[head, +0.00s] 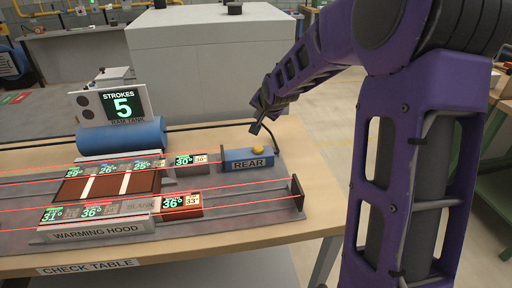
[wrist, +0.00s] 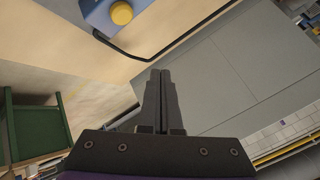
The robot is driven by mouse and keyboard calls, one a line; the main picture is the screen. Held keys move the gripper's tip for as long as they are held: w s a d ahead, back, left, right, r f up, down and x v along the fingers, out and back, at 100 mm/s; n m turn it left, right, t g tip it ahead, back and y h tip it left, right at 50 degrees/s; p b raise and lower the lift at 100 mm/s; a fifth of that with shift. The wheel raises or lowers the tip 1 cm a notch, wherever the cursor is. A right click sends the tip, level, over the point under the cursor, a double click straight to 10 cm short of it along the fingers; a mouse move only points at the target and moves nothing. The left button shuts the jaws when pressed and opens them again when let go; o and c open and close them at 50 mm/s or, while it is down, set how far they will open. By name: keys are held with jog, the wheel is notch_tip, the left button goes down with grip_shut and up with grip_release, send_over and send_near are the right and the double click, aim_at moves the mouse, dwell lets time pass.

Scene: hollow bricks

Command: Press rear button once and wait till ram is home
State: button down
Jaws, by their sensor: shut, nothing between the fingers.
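The rear button is a yellow dome (head: 258,149) on a blue box labelled REAR (head: 248,164), at the right end of the table. In the wrist view the yellow button (wrist: 121,13) is near the top edge. My gripper (head: 262,118) is shut and empty, above and just behind the button, apart from it; its fingers (wrist: 155,100) show together in the wrist view. The ram (head: 147,138) itself cannot be clearly told apart; a blue cylinder labelled RAM TANK (head: 122,137) lies at the back. A display (head: 124,105) reads STROKES 5.
Bricks with temperature labels stand in two rows; a reddish brick (head: 181,205) sits right of the warming hood (head: 97,231). Red lines run along the rows. A black cable (head: 290,125) curves behind the button box. A large grey cabinet (head: 215,70) stands behind the table.

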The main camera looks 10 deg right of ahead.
aim_at(258, 150)
notch_tip(258, 150, down, 9)
jog(key=b, duration=0.7)
jog(key=shift+r, duration=0.1)
dwell(1.9)
jog(key=shift+f+b, duration=0.4)
jog(key=shift+b, duration=0.15)
jog(key=shift+f+b, duration=0.45)
jog(key=shift+f, duration=0.1)
dwell(0.4)
jog(key=shift+r, duration=0.1)
jog(key=shift+r+p, duration=0.75)
jog(key=shift+r, duration=0.1)
jog(key=shift+r+p, duration=1.95)
jog(key=shift+r, duration=0.55)
